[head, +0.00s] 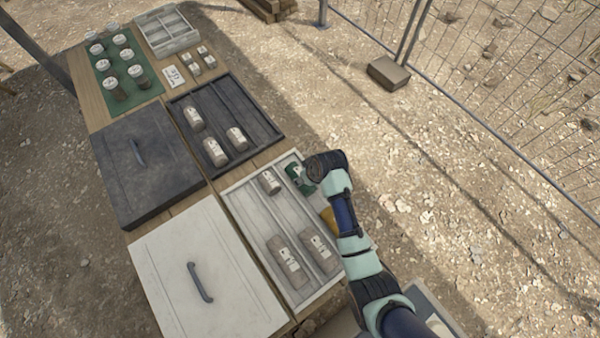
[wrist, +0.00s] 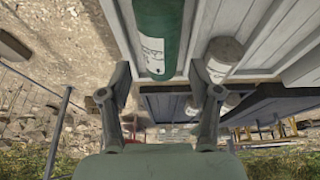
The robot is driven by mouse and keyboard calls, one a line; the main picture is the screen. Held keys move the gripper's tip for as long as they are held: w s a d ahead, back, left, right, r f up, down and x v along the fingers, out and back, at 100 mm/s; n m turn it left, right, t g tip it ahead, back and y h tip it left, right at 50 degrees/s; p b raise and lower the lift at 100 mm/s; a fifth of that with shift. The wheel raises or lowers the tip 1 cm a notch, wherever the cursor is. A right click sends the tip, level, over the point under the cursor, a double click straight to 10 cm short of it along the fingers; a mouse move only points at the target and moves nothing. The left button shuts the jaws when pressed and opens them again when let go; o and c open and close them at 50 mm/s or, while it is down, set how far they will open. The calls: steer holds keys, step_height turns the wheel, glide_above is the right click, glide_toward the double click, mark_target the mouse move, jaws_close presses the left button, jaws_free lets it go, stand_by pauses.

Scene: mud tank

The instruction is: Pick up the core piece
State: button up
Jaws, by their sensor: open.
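My gripper (wrist: 160,70) is open, its two fingers to either side of the near end of a green cylinder with a white label (wrist: 158,35) in the wrist view. I cannot tell whether they touch it. In the head view the green cylinder (head: 299,177) is at the upper right of the white tray (head: 252,217), partly hidden by my gripper (head: 318,170). Two longer labelled grey cores (head: 288,262) (head: 320,250) lie lower in the tray.
A dark tray (head: 250,105) holds several short cores. A dark lid (head: 145,165) and a white lid (head: 205,270), both with handles, lie to the left. A green mat (head: 140,93) with several capped jars is at the back. A wire fence (head: 500,140) stands on the right.

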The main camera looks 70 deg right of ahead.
mark_target(293, 168)
steer(key=shift+b+x, duration=0.45)
steer(key=shift+x, duration=0.85)
steer(key=b+x, duration=0.2)
steer(key=x, duration=0.2)
steer(key=shift+f, duration=0.15)
steer(key=shift+w+d+f, duration=0.1)
steer(key=shift+w+f, duration=0.15)
steer(key=shift+f, duration=0.1)
steer(key=shift+r, duration=0.15)
jaws_close()
